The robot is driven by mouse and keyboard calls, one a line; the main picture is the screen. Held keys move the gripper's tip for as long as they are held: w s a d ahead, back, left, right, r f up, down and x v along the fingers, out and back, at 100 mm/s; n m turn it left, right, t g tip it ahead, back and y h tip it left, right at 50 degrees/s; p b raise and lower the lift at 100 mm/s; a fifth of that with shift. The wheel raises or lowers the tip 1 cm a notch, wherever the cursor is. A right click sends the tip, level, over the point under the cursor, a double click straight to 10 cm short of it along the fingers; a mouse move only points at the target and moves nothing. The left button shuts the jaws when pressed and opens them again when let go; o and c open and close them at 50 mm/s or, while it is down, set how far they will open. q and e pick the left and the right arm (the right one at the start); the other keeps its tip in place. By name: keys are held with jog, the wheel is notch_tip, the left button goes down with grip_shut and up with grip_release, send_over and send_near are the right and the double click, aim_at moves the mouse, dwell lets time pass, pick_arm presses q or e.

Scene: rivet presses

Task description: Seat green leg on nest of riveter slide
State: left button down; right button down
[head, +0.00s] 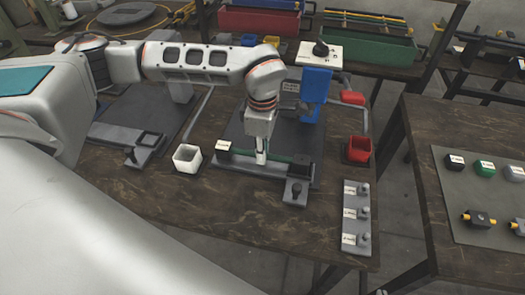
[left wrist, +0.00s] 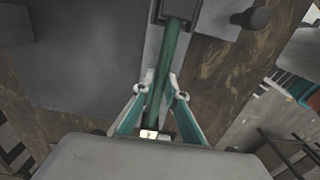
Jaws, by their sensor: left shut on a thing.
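The green leg (head: 278,157) is a thin bar lying roughly level over the riveter's grey base. My left gripper (head: 262,157) points down and is shut on it near its middle. In the left wrist view my left gripper (left wrist: 160,82) has its fingers on both sides of the green leg (left wrist: 172,50). A dark block with a pale label (head: 224,147) is at the leg's left end. The leg's right end meets a dark nest block (head: 301,165) on the riveter slide (head: 295,193). I cannot tell whether it is fully seated. My right gripper is not in view.
A white open box (head: 187,158) is to the left, a red bin (head: 359,149) to the right. A labelled button panel (head: 357,217) lies at the table's right edge. A second table (head: 430,185) holds small parts.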

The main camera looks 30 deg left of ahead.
pick_arm(q)
jog(key=c, duration=2)
grip_release()
jog(key=shift+o, duration=0.2)
jog(key=shift+r, duration=0.15)
notch_tip(320, 180, up, 12)
jog(key=shift+s, duration=0.1)
